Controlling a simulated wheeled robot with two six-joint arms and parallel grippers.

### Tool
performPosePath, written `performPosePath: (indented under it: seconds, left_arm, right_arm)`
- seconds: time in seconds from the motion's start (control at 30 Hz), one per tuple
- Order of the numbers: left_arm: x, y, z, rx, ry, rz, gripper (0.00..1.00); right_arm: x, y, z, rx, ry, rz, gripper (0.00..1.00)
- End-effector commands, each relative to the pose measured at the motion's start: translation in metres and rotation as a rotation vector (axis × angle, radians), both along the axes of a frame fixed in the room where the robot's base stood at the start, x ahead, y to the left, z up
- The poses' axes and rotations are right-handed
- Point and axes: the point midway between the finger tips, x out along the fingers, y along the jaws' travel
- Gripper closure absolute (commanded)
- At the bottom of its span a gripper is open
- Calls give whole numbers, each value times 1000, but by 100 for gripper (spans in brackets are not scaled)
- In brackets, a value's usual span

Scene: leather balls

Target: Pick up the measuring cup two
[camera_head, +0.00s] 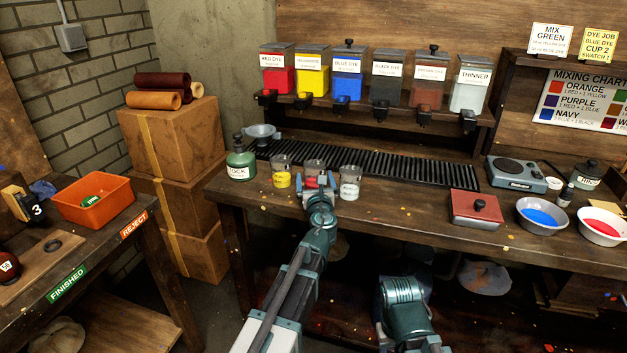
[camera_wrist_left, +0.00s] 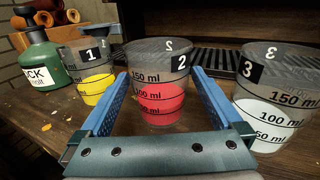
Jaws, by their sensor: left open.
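Measuring cup 2 (camera_wrist_left: 162,98) is a clear cup with red liquid and a black "2" label. It stands upright on the wooden bench, and in the head view its top (camera_head: 315,166) shows above my left gripper (camera_head: 319,182), which hides its lower part. In the left wrist view my left gripper (camera_wrist_left: 160,84) is open, with one blue finger on each side of the cup. I cannot tell whether either finger touches it. My right gripper is out of view.
Cup 1 (camera_wrist_left: 92,72) with yellow liquid stands close on the left, beside the green bottle (camera_wrist_left: 44,62). Cup 3 (camera_wrist_left: 275,98) with pale liquid stands close on the right. A black ribbed rack (camera_head: 400,165) lies behind. Bare bench lies right of cup 3.

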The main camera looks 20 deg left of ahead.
Motion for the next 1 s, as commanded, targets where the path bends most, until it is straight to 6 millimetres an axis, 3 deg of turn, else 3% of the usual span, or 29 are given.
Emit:
performPosePath:
  seconds: [0.1, 0.57, 1.0]
  left_arm:
    - [-1, 0, 0, 0, 0, 0, 2]
    - [-1, 0, 0, 0, 0, 0, 85]
    - [-1, 0, 5, 0, 0, 0, 87]
  right_arm:
    - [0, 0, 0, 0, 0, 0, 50]
    - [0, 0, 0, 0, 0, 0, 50]
    - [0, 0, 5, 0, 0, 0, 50]
